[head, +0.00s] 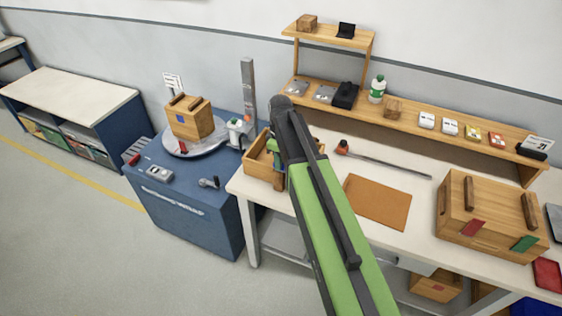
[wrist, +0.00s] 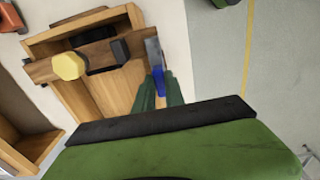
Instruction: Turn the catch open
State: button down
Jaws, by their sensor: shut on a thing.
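In the wrist view a wooden box (wrist: 118,92) holds a brown wooden bar (wrist: 95,54) across its top, likely the catch. The bar carries a yellow six-sided knob (wrist: 68,66) and a dark block (wrist: 121,50). My gripper (wrist: 161,90) has its green fingers shut on a blue handle (wrist: 159,78) with a flat grey metal strip (wrist: 153,50). The strip lies by the bar's right end; I cannot tell whether they touch. In the head view the box (head: 256,160) stands at the white bench's left end, partly hidden by my arm.
The white bench (head: 330,205) also bears a brown mat (head: 377,202), a long rod with a red-and-black end (head: 388,165) and a large wooden box (head: 487,217). A shelf stands behind. A blue cabinet (head: 190,215) with a wooden box (head: 190,120) is at left.

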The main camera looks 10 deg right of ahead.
jog(key=shift+a+m, duration=0.1)
jog(key=shift+m, duration=0.3)
jog(key=m, duration=0.7)
jog(key=shift+a+m, duration=0.1)
jog(key=shift+m, duration=0.2)
jog(key=m, duration=0.5)
jog(key=shift+w, duration=0.1)
jog(key=shift+m, duration=2.2)
